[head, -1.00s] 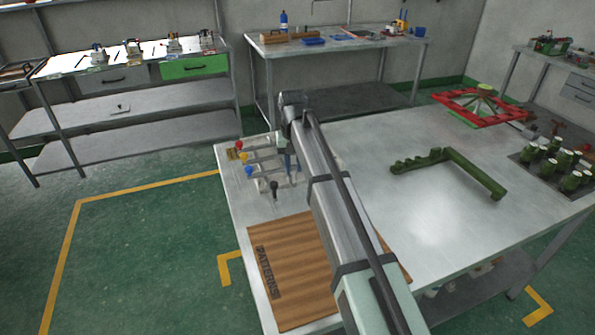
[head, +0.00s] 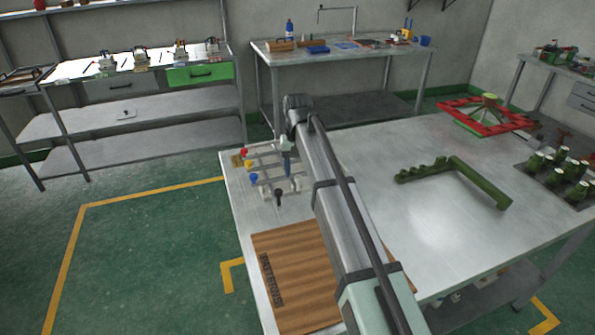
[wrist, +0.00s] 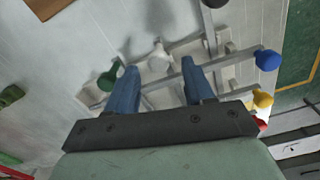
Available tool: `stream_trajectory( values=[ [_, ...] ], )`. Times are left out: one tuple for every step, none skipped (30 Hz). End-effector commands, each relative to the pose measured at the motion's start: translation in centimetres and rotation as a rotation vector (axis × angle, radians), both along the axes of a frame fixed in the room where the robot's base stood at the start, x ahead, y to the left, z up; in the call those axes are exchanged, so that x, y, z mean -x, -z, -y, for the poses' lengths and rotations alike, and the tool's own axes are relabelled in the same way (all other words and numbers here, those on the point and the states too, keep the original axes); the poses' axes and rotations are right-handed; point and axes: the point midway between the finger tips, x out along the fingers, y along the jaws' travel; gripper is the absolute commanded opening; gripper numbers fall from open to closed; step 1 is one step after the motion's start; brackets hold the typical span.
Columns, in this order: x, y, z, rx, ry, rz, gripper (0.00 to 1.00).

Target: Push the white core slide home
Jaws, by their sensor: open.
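The white-knobbed core slide (wrist: 158,58) shows in the wrist view just ahead of my gripper, between the lines of its two blue fingers. My gripper (wrist: 160,72) is open and empty; I cannot tell whether a finger touches the knob. The slide belongs to a pale mould fixture, whose bars run across the wrist view. In the head view my gripper (head: 287,168) points down over this fixture at the left end of the metal table. The white knob is hard to make out there, and how far its slide stands out is unclear.
Other knobs stand close by: green (wrist: 107,78) at the left finger, blue (wrist: 268,60), yellow (wrist: 262,98) and red (wrist: 258,122) at right, black (wrist: 214,3) above. A wooden board (head: 292,280) lies in front of the fixture. A green bracket (head: 455,175) lies farther right.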

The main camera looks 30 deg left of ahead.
Motion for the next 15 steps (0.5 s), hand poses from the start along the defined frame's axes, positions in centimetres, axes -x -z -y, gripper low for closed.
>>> stream_trajectory(
  values=[
    [-0.1, -0.9, -0.1, -0.001, 0.000, 0.002, 0.53],
    [-0.1, -1.4, -0.1, -0.002, 0.000, 0.003, 0.53],
    [-0.1, -2.1, -0.1, -0.001, 0.000, 0.002, 0.53],
    [-0.1, -2.6, -0.1, -0.001, 0.000, 0.002, 0.53],
    [-0.1, -3.2, -0.1, -0.002, 0.000, 0.003, 0.53],
    [-0.1, -4.0, -0.1, -0.002, 0.000, 0.003, 0.53],
    [-0.1, -4.6, -0.1, -0.002, 0.000, 0.003, 0.53],
    [-0.1, -5.1, -0.1, -0.001, 0.000, 0.002, 0.53],
    [-0.1, -5.9, -0.1, -0.002, 0.000, 0.003, 0.53],
    [-0.1, -6.4, -0.1, -0.002, 0.000, 0.003, 0.53],
    [-0.1, -6.9, -0.1, -0.002, 0.000, 0.003, 0.53],
    [-0.1, -7.6, -0.1, -0.001, 0.000, 0.002, 0.53],
    [-0.1, -8.0, -0.1, -0.001, 0.000, 0.002, 0.53],
    [-0.1, -8.4, -0.1, -0.001, 0.000, 0.002, 0.53],
    [-0.1, -8.9, -0.1, -0.002, 0.000, 0.003, 0.53]
  ],
)
